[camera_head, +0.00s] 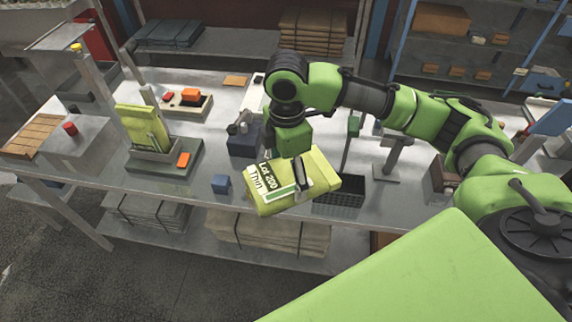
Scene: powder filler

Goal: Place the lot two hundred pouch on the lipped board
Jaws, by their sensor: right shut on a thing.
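The yellow pouch (315,176) with a white label reading "Lot 200" is in my right gripper (300,172), in front of the middle of the bench. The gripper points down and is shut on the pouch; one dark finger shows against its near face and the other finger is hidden. The pouch is tilted and seems to be above the bench's front edge. A slatted brown board (30,138) lies at the bench's far left, bare on top; I cannot tell for sure that it is the lipped board. My left gripper is not in view.
Another yellow-green pouch (137,120) stands upright in a grey holder (152,157) on the left. A small blue block (221,184) and a dark mesh basket (338,191) flank the held pouch. A box with a red knob (70,129) stands beside the brown board.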

